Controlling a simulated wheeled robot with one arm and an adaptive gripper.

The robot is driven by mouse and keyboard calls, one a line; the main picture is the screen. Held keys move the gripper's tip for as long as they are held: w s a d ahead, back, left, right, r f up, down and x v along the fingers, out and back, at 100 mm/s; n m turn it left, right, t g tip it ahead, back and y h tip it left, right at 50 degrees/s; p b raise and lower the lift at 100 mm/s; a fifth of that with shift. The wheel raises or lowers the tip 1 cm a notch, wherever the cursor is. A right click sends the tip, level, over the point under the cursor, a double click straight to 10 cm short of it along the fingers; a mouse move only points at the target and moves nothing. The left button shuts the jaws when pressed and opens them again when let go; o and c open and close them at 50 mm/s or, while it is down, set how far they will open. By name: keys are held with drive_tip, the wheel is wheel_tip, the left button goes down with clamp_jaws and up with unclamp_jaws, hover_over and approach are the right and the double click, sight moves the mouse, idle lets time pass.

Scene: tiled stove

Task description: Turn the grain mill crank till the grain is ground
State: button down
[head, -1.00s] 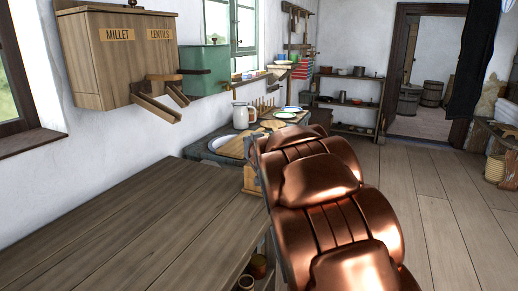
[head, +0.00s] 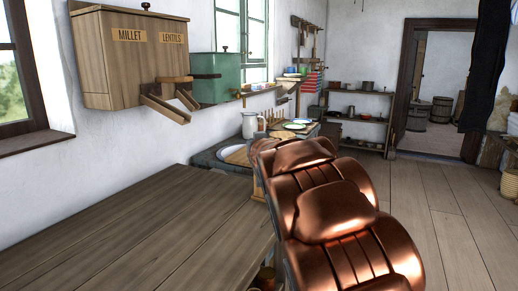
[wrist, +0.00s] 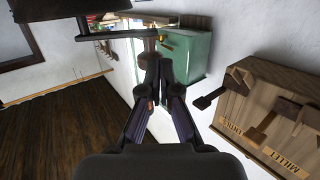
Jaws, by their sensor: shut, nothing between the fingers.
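My gripper (wrist: 153,68) shows in the wrist view with its dark fingers together and nothing between them. Just beyond the fingertips is a dark bar (wrist: 112,35) with a short brownish end piece, which looks like a crank arm. I cannot tell whether the fingers touch it. In the head view my copper-coloured arm covers most of a small wooden body (head: 258,188) at the table's far end, possibly the grain mill. The gripper is hidden there. No grain or flour can be made out.
A wooden millet and lentils bin (head: 130,60) with chutes hangs on the left wall, beside a green box (head: 215,78). The plank table (head: 140,225) is bare. Behind it are a white jug (head: 250,125) and plates (head: 298,125).

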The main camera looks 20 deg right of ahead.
drive_tip(key=shift+w+b, duration=0.35)
drive_tip(key=shift+b, duration=0.15)
drive_tip(key=shift+w+a+b, duration=0.1)
drive_tip(key=shift+w+b, duration=0.2)
drive_tip(key=shift+b, duration=0.2)
drive_tip(key=shift+w+m+g+h+b, duration=0.15)
drive_tip(key=shift+m+g+h+b, duration=0.15)
drive_tip(key=shift+m+h, duration=0.3)
drive_tip(key=shift+w+m+g+h+b, duration=0.2)
drive_tip(key=shift+m+h+b, duration=0.2)
drive_tip(key=shift+h, duration=0.4)
